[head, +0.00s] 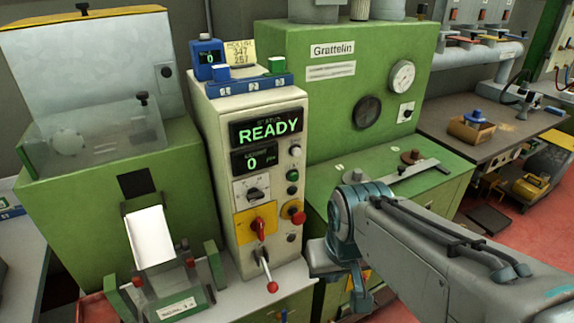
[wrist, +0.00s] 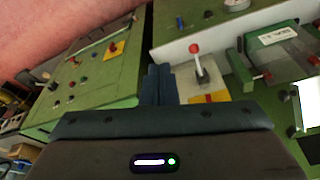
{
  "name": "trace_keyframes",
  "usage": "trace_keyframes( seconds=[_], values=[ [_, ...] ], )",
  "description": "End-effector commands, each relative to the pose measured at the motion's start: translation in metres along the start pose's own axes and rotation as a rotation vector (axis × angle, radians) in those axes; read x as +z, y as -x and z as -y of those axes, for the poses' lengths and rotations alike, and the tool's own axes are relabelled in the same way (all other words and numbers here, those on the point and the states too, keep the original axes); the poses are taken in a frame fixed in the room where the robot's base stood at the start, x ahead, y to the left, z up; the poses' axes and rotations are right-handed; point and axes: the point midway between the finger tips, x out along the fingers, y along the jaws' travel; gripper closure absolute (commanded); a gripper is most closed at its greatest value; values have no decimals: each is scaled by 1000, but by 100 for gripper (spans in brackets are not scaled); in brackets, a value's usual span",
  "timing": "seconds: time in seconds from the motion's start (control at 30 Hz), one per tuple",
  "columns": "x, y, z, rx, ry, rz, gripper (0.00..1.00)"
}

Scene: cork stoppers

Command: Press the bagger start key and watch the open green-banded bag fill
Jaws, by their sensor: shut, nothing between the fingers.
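The cream control panel (head: 222,140) stands in the middle of the head view. Its display (head: 268,128) reads READY, and the counter below (head: 255,160) reads 0. Green round buttons (head: 292,175) sit on its right side; I cannot read which is the start key. No green-banded bag is clearly recognisable; a white sheet-like piece (head: 150,237) lies on a tilted stand to the panel's left. My gripper (wrist: 157,72) is shut and empty in the wrist view, beside a red-knobbed lever (wrist: 194,48), touching nothing I can make out. In the head view, my arm hides its fingertips.
The red-knobbed lever (head: 271,286) sticks out at the panel's foot, below a red rotary switch (head: 258,228) on yellow. A red mushroom button (head: 297,218) is to its right. A green machine (head: 345,60) stands behind.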

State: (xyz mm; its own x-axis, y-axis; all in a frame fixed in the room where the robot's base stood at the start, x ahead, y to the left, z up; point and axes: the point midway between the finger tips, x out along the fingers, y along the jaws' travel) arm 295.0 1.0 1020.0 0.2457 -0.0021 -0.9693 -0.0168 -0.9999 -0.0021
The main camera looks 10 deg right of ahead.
Motion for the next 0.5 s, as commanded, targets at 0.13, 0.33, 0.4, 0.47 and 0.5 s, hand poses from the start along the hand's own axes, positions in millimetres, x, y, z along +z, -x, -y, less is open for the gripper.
trace_keyframes(
  seconds=[0.13,0.33,0.4,0.47,0.5],
  values=[
    [-1,-2,0,-32,21,25,100],
    [-8,-11,10,-207,135,92,100],
    [-15,-14,15,-296,187,95,100],
    [-22,-16,19,-373,232,82,100],
    [-28,-16,20,-423,259,65,100]
  ],
)
